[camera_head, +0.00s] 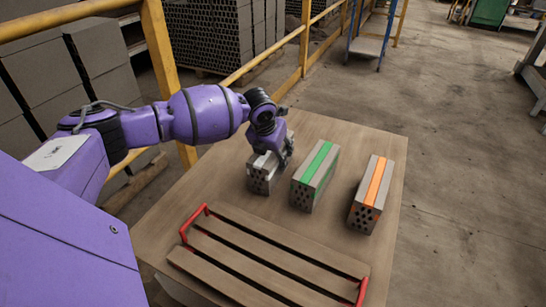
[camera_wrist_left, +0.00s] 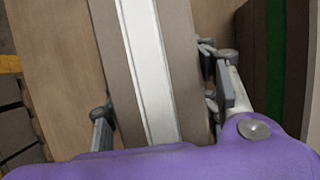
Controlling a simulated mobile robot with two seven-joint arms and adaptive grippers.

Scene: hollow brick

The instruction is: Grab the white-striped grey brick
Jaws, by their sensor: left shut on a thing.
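The white-striped grey brick (camera_head: 259,180) stands on the table at the left end of a row of bricks, its front face with holes showing in the head view. My left gripper (camera_head: 272,157) is over it and shut on its sides. In the left wrist view the white stripe (camera_wrist_left: 147,70) runs lengthwise between the two fingers of my left gripper (camera_wrist_left: 165,120). The gripper hides part of the brick's top in the head view. I cannot tell whether the brick touches the table. My right gripper is not in view.
A green-striped brick (camera_head: 314,177) stands close to the right, and an orange-striped brick (camera_head: 371,195) farther right. A slatted wooden rack with red handles (camera_head: 270,262) lies at the front of the table (camera_head: 220,180). A yellow railing (camera_head: 272,57) runs behind.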

